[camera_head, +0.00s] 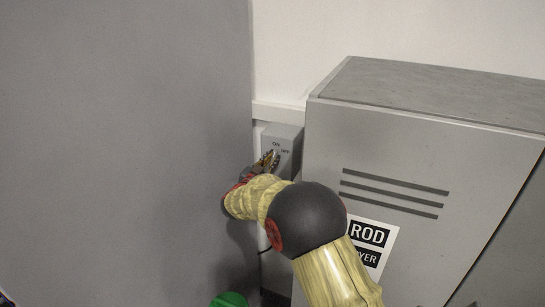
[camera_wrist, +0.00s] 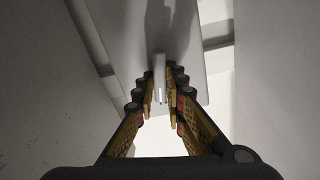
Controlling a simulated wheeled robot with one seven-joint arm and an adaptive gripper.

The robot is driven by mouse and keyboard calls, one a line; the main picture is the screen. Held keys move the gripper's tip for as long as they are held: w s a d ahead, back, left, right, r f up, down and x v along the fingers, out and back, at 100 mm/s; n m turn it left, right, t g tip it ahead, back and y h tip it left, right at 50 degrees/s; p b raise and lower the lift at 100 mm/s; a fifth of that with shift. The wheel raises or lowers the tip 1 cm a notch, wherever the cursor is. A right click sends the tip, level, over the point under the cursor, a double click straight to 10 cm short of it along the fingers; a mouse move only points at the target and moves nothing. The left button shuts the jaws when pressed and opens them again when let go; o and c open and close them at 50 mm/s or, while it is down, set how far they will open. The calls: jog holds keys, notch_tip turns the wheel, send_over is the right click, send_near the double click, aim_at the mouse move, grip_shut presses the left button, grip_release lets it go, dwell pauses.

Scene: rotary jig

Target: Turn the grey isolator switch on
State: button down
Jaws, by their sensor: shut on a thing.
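The grey isolator switch (camera_head: 289,138) is a small box on the wall, with ON marked at its top and OFF to the right of that. My gripper (camera_head: 269,161) is at the front of the box and covers most of its handle in the head view. In the wrist view the pale, narrow handle (camera_wrist: 159,70) stands between the yellow-padded fingers of my gripper (camera_wrist: 160,84), which are shut on it. The head view does not clearly show which mark the handle points to.
A large grey cabinet (camera_head: 400,135) with dark slots and a label stands close on the right of the switch. A tall grey panel (camera_head: 120,130) fills the left, leaving a narrow gap around my gripper. A green object (camera_head: 229,299) shows at the bottom edge.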

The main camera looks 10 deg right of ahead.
jog(key=shift+n+p, duration=0.6)
jog(key=shift+n, duration=0.5)
jog(key=c, duration=1.8)
grip_release()
jog(key=shift+c, duration=0.2)
jog(key=shift+a, duration=0.1)
jog(key=v, duration=1.2)
